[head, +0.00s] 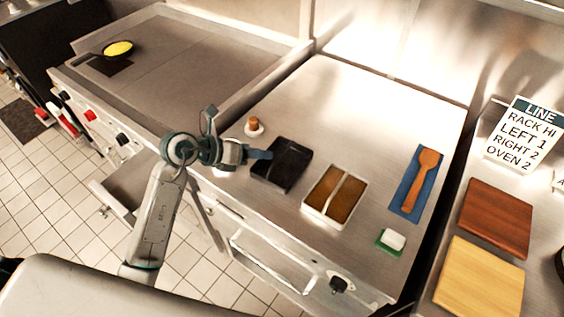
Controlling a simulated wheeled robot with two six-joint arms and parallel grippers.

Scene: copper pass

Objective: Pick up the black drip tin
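The black drip tin (290,168) is a dark, shallow rectangular tin on the steel counter, near the middle of the head view. My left arm reaches in from the lower left. My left gripper (262,154) is at the tin's left side, with its tips overlapping the tin's left edge in the picture. I cannot tell whether it touches the tin, or whether the fingers are open or closed. My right gripper is not in view.
A two-part steel pan of brown contents (335,194) stands right of the tin. A small brown-topped item (253,126) is behind the gripper. A wooden spoon (428,170) lies on a blue mat. A white block on green (391,240) sits near the front.

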